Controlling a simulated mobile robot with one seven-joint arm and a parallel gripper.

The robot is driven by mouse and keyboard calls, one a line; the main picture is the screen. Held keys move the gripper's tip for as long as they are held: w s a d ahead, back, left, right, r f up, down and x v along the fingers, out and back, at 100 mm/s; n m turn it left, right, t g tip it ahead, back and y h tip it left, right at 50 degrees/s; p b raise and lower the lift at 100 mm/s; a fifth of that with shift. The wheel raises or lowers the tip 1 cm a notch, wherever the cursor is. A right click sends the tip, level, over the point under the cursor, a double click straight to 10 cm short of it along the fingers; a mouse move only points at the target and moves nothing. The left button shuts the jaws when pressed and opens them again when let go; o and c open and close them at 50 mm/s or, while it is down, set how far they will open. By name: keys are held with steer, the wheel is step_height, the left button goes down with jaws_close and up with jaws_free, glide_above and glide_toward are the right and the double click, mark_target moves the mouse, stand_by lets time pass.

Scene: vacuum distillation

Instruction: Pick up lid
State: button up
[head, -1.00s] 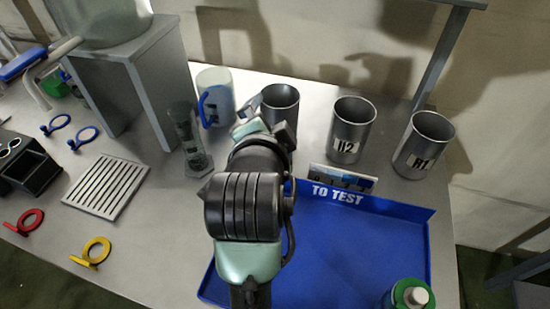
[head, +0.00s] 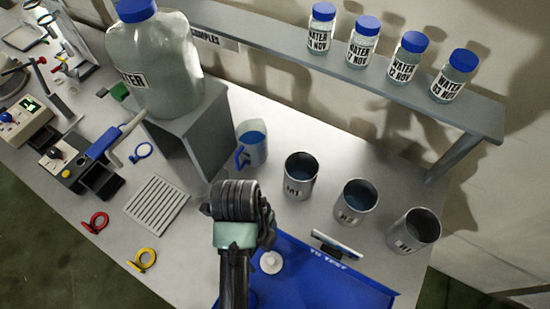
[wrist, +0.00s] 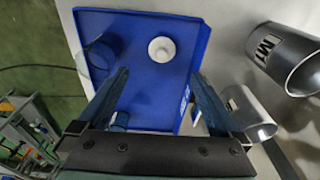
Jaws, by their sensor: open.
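A small white round piece with a raised centre, which looks like the lid (head: 271,262), lies in the blue tray (head: 318,283). It also shows in the wrist view (wrist: 161,49), on the floor of the tray (wrist: 146,18). My gripper (wrist: 160,75) is open and empty, its two fingers pointing at the tray. The lid appears just beyond the fingertips, between their lines and not touched. In the head view my arm hides the fingers and the tray's left part. A clear round vessel (wrist: 102,55) stands in the tray left of the lid in the wrist view.
Metal beakers (head: 300,177) stand behind the tray. A shelf (head: 440,105) with blue-capped jars overhangs the back.

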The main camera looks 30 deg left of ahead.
glide_above(271, 261)
steer(key=a, duration=0.1)
steer(key=f, duration=0.6)
steer(key=shift+s, duration=0.3)
steer(key=shift+w+d+f+p, duration=0.1)
steer(key=shift+d+f+p, duration=0.1)
steer(key=shift+f, duration=0.85)
steer(key=shift+w+d+f+p, duration=0.15)
steer(key=shift+f, duration=0.9)
steer(key=shift+w+d+f+p, duration=0.1)
steer(key=shift+d+f+p, duration=0.1)
steer(key=shift+f, duration=0.85)
